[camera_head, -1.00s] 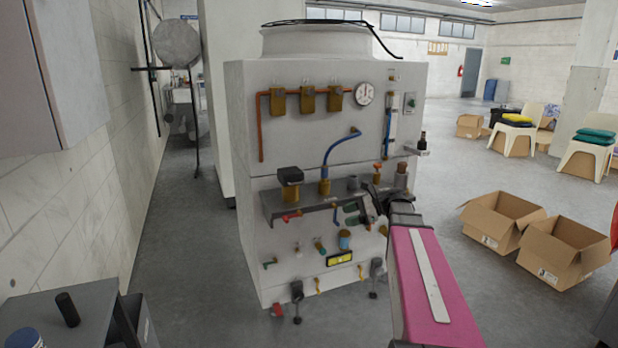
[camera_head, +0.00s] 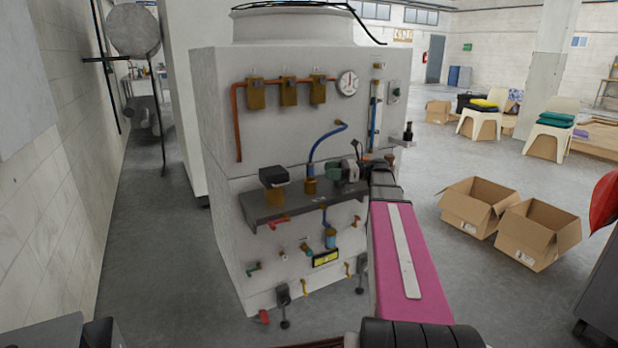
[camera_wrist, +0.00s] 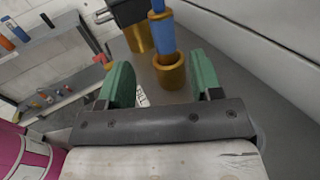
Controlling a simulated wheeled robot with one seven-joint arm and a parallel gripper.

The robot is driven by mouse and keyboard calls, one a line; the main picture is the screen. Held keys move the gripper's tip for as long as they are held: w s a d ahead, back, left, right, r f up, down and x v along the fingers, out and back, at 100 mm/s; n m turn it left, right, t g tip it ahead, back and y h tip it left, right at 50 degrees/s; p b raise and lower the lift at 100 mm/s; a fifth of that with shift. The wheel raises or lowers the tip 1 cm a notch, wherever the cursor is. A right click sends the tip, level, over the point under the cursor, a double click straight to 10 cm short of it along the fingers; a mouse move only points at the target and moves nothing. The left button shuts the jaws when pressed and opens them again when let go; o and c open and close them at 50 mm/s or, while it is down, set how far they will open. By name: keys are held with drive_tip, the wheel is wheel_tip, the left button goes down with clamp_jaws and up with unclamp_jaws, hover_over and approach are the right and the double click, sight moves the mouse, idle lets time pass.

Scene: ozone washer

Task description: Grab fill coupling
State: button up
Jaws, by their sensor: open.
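The fill coupling appears to be the brass fitting (camera_head: 311,187) at the lower end of the blue hose (camera_head: 318,147), standing on the grey shelf (camera_head: 262,211) of the white machine. It shows in the wrist view as a brass collar (camera_wrist: 170,76) under the blue hose (camera_wrist: 161,38). My gripper (camera_head: 342,172) is just right of it in the head view. In the wrist view my gripper (camera_wrist: 160,64) is open and empty, with its green fingers apart. The collar lies ahead, within the span between the fingers, nearer the right one. Contact is not visible.
A brass valve with a black top (camera_head: 274,183) stands left of the coupling on the shelf. A red lever (camera_head: 278,221) and several small taps are below the shelf. Cardboard boxes (camera_head: 537,233) lie on the floor at right. Open floor is left of the machine.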

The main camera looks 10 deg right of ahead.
sight(310, 177)
drive_tip(key=a, duration=0.4)
drive_tip(key=shift+w+a, duration=0.1)
drive_tip(key=shift+w, duration=0.25)
drive_tip(key=shift+w+a+r, duration=0.15)
drive_tip(key=shift+w+a, duration=0.05)
drive_tip(key=shift+a, duration=0.65)
drive_tip(key=shift+w+a+r, duration=0.1)
drive_tip(key=shift+w+a, duration=0.1)
drive_tip(key=shift+a, duration=0.65)
drive_tip(key=shift+w+a+r, duration=0.15)
drive_tip(key=shift+w+a, duration=0.05)
drive_tip(key=shift+a, duration=0.65)
clamp_jaws()
